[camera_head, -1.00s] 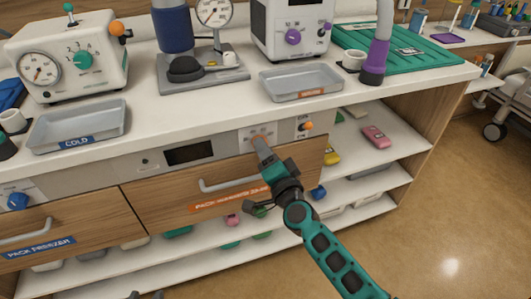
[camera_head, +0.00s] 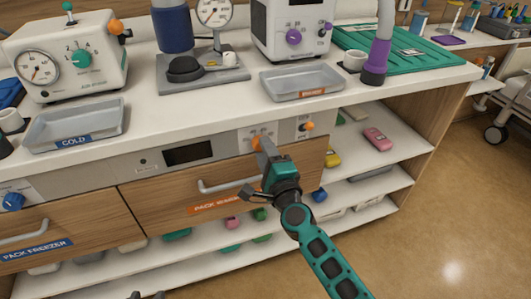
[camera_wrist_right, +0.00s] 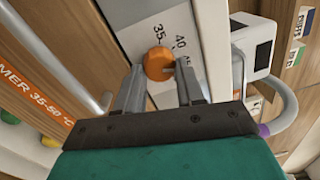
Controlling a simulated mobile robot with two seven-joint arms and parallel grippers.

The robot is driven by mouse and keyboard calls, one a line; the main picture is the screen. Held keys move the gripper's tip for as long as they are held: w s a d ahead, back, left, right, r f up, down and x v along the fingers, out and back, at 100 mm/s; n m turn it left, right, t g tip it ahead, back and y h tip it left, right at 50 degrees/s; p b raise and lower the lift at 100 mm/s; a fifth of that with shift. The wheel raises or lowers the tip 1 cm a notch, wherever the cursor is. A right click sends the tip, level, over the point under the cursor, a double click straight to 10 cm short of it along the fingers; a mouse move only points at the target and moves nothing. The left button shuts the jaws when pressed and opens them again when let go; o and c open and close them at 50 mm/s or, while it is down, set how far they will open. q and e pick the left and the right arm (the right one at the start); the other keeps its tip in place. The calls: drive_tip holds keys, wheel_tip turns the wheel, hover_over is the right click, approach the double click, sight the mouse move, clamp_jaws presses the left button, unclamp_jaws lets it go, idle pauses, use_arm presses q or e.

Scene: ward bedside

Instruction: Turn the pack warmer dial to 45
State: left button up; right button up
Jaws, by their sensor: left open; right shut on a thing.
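The pack warmer dial (camera_head: 256,142) is a small orange knob on the grey panel above the pack warmer drawer (camera_head: 160,205). In the right wrist view the dial (camera_wrist_right: 158,63) sits between my finger ends, with scale marks 35 and 40 printed beside it. Its pointer cannot be made out. My right gripper (camera_head: 264,146) is shut on the dial; its fingers (camera_wrist_right: 160,85) also show in the wrist view. My left gripper (camera_head: 146,295) barely shows at the bottom edge, open and away from the panel.
A dark display (camera_head: 189,154) is left of the dial, and a toggle with an orange tip (camera_head: 307,127) is right. The drawer handle (camera_head: 228,186) juts out below. Grey trays (camera_head: 76,125) and devices stand on the counter above. Open shelves (camera_head: 385,155) are at right.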

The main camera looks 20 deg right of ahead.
idle(0.4)
drive_tip(key=o, duration=1)
drive_tip(key=shift+o, duration=0.2)
drive_tip(key=s, duration=1.3)
drive_tip(key=shift+d+f, duration=0.25)
drive_tip(key=shift+f, duration=0.1)
